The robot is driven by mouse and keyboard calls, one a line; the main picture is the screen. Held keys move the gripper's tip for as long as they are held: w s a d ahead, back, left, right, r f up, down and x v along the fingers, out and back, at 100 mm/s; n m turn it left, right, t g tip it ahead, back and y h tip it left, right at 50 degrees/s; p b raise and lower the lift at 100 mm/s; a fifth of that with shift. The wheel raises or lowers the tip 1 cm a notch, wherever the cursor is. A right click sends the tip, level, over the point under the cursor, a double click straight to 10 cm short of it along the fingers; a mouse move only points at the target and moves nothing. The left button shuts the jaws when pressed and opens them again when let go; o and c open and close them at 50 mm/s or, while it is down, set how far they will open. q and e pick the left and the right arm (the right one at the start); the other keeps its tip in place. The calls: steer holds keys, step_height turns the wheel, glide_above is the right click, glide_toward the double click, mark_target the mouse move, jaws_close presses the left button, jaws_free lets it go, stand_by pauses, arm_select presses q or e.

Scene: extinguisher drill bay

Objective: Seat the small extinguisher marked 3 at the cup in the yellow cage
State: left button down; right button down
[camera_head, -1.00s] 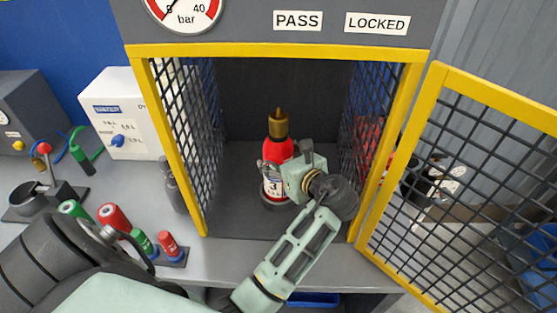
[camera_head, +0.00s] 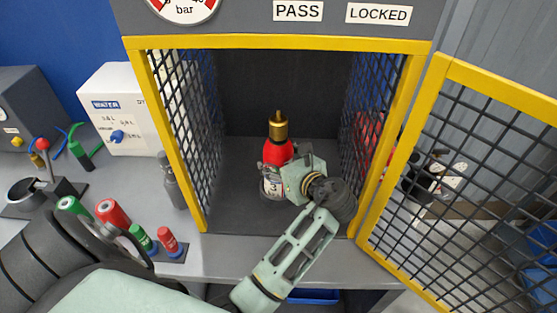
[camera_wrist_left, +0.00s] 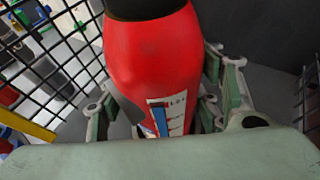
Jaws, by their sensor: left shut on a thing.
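The small red extinguisher (camera_head: 276,153) marked 3 has a brass top and stands upright inside the yellow cage (camera_head: 280,43). My left gripper (camera_head: 283,180) is shut around its body from the front right. The left wrist view shows the red body (camera_wrist_left: 155,55) close up between the fingers, with part of its label. The cup cannot be made out, and the extinguisher's lower end is partly hidden by the gripper. I cannot tell whether its base touches anything. My right gripper is not in view.
The yellow mesh door (camera_head: 470,170) stands open to the right. A grey cylinder (camera_head: 172,185) stands outside the left wall. Red and green cylinders (camera_head: 110,212) and a white box (camera_head: 118,110) are on the bench at left.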

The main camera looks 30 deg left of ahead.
mark_target(283, 135)
arm_select(q)
steer(key=shift+r, duration=0.35)
steer(key=c, duration=0.9)
jaws_free()
steer(key=o, duration=0.4)
steer(key=shift+s, duration=0.1)
steer(key=shift+c, duration=0.2)
steer(key=shift+o, duration=0.3)
steer(key=shift+f, duration=0.15)
steer(key=shift+f, duration=0.4)
step_height(283, 135, up, 11)
steer(key=shift+f, duration=0.15)
